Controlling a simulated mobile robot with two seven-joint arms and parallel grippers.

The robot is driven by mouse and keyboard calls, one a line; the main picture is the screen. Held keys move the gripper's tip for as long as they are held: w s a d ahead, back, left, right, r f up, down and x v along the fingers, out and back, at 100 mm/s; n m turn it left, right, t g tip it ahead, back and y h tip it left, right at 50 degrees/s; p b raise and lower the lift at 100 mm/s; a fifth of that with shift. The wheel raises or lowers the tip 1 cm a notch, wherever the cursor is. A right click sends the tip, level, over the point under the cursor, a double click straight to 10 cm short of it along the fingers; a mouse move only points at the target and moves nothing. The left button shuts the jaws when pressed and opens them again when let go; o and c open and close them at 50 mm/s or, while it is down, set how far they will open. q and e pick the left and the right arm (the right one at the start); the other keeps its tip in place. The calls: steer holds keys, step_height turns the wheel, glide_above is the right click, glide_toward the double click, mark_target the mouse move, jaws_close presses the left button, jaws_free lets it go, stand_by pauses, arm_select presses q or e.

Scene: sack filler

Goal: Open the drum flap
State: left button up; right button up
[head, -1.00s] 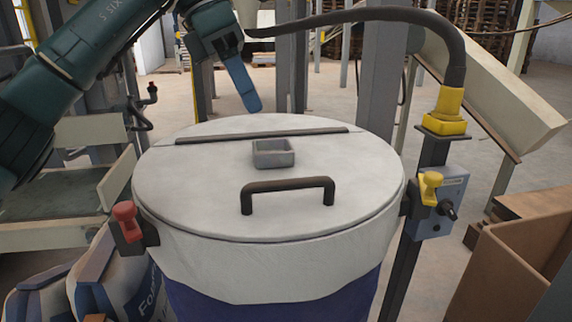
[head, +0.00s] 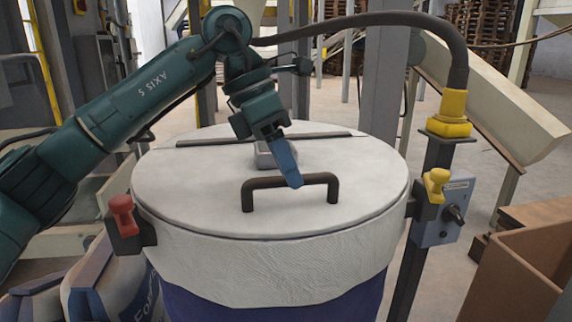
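The drum (head: 265,265) stands upright in the middle of the head view, with a pale collar over a dark blue body. Its round white lid (head: 200,205) lies flat and closed, with a dark hinge strip across the back. A dark brown bar handle (head: 262,183) stands on the front half of the lid. My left gripper (head: 292,183) points down just behind the handle, its blue finger overlapping the bar in the picture. I cannot tell whether it touches the bar, or whether the fingers are apart. A small grey box (head: 263,155) on the lid is partly hidden by the gripper. My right gripper is not in view.
A red clamp (head: 122,214) is at the drum's left rim and a yellow one (head: 436,185) at its right, beside a grey switch box (head: 455,212). A cardboard box (head: 520,265) stands at right, and filled sacks (head: 110,280) at lower left.

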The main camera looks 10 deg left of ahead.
arm_select(q)
steer(key=shift+c, duration=0.4)
jaws_close()
